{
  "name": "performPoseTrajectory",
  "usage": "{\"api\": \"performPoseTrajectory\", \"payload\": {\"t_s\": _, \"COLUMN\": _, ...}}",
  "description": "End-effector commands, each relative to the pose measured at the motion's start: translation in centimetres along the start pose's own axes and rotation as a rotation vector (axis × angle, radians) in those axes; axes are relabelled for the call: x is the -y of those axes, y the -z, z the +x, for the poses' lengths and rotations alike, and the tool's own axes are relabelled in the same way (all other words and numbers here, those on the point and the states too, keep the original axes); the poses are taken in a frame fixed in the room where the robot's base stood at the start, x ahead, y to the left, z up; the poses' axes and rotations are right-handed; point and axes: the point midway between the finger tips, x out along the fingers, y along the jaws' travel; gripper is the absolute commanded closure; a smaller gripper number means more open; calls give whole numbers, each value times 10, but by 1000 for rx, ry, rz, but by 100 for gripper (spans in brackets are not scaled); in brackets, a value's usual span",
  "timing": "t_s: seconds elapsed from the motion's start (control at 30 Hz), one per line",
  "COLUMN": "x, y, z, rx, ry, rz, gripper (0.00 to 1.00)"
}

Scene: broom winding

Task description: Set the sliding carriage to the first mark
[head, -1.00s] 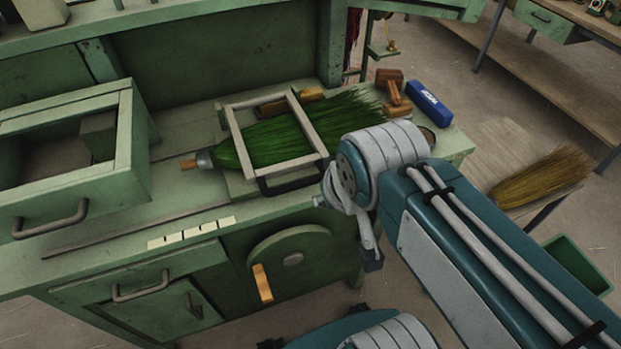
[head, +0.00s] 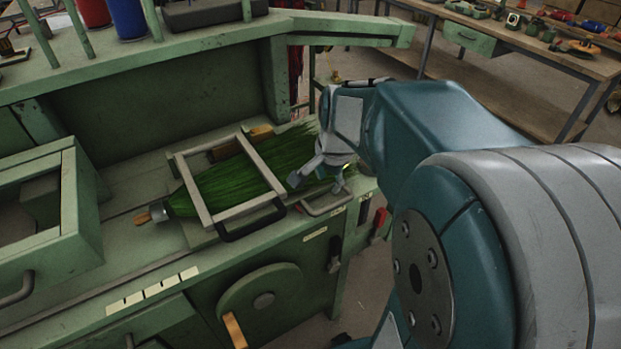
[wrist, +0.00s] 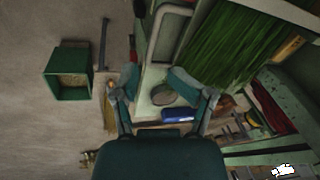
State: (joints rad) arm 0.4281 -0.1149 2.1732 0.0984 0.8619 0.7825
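The sliding carriage is a pale square frame (head: 196,197) around the green broom (head: 228,181) on the bench, with a dark handle (head: 250,222) at its front. Several pale mark plates (head: 152,290) sit along the bench's front edge, left of the handle; I cannot read them. My gripper (head: 318,176) is over the bench's right end, near the bristle tips and right of the carriage, apart from the handle. In the wrist view, my gripper (wrist: 155,86) has its fingers spread with nothing held. Part of the green bristles (wrist: 232,45) shows beyond them.
An open drawer box (head: 75,205) stands on the left of the bench. A round green disc (head: 262,298) with a wooden handle is on the front below. In the wrist view, a blue box (wrist: 178,115) lies near the fingers and a green bin (wrist: 68,85) stands on the floor.

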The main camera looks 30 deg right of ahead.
Motion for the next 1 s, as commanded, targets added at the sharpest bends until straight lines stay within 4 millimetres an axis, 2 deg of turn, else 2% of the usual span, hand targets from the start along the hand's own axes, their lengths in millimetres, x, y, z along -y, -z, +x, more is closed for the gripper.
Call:
{"api": "performPoseTrajectory", "payload": {"t_s": 0.03, "x": -3, "y": 15, "z": 11, "rx": 12, "ry": -18, "rz": 90, "gripper": 43}}
{"api": "performPoseTrajectory", "payload": {"t_s": 0.1, "x": -5, "y": 30, "z": 22, "rx": 22, "ry": -31, "rz": 193, "gripper": 43}}
{"api": "performPoseTrajectory", "payload": {"t_s": 0.23, "x": -8, "y": 46, "z": 33, "rx": 30, "ry": -45, "rz": 299, "gripper": 43}}
{"api": "performPoseTrajectory", "payload": {"t_s": 0.43, "x": -9, "y": 47, "z": 47, "rx": 33, "ry": -49, "rz": 318, "gripper": 43}}
{"api": "performPoseTrajectory", "payload": {"t_s": 0.8, "x": -12, "y": 43, "z": 114, "rx": 34, "ry": -50, "rz": 315, "gripper": 43}}
{"api": "performPoseTrajectory", "payload": {"t_s": 1.0, "x": -13, "y": 43, "z": 136, "rx": 32, "ry": -47, "rz": 314, "gripper": 43}}
